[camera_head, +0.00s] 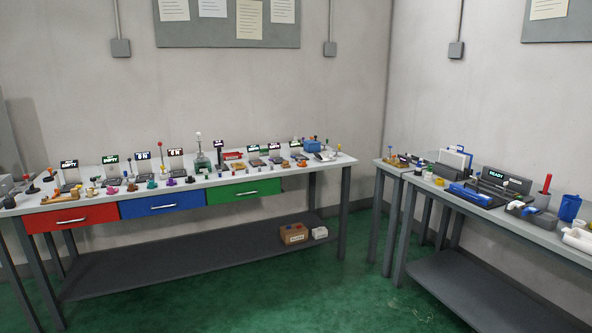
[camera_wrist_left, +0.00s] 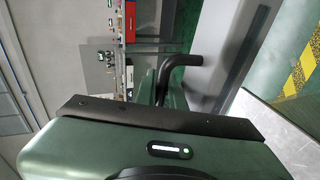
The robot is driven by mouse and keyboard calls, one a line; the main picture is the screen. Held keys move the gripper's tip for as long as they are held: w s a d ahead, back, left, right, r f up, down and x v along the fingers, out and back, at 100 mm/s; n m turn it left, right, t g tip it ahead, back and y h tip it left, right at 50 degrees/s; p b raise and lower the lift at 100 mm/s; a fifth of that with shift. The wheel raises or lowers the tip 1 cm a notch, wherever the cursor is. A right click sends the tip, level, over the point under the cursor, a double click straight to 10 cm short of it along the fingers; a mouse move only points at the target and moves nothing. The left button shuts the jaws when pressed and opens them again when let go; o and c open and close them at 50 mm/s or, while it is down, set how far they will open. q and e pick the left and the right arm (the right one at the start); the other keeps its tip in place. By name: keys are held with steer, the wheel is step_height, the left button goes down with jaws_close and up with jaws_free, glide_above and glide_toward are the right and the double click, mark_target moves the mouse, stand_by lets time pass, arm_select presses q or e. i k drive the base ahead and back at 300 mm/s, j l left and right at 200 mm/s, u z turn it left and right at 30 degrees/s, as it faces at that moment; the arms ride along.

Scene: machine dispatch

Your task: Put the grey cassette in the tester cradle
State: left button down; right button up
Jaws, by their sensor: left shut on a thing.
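In the left wrist view my left gripper (camera_wrist_left: 160,98) shows as a green housing with a lit indicator and a dark bar across it. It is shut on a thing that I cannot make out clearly. A curved black piece stands just beyond the bar. In the head view neither gripper shows. A dark machine with a lit READY display (camera_head: 496,173) stands on the right bench; I cannot tell whether it is the tester or pick out its cradle. I cannot identify the grey cassette with certainty in either view.
The right bench (camera_head: 425,262) also holds a blue cup (camera_head: 569,208), a red-handled tool (camera_head: 545,190) and a white tray (camera_head: 580,240). The long left bench has coloured drawers (camera_head: 163,204) and several small stations. A cardboard box (camera_head: 294,234) sits on its shelf. Green floor (camera_head: 330,290) between is clear.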

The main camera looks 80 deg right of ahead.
mark_target(495, 190)
steer(key=l+z, duration=0.15)
steer(key=z, duration=0.3)
steer(key=k+l+z, duration=0.1)
steer(key=z, duration=0.4)
steer(key=l+z, duration=0.3)
steer(key=z, duration=0.15)
steer(key=l+z, duration=0.15)
steer(key=z, duration=0.35)
steer(key=l+z, duration=0.15)
steer(key=z, duration=0.3)
steer(key=i+l+z, duration=0.75)
steer(key=l, duration=0.2)
steer(key=i+l+z, duration=0.5)
steer(key=i+z, duration=0.3)
steer(key=i+l, duration=0.1)
steer(key=i, duration=0.5)
steer(key=i+l, duration=0.15)
steer(key=i, duration=0.45)
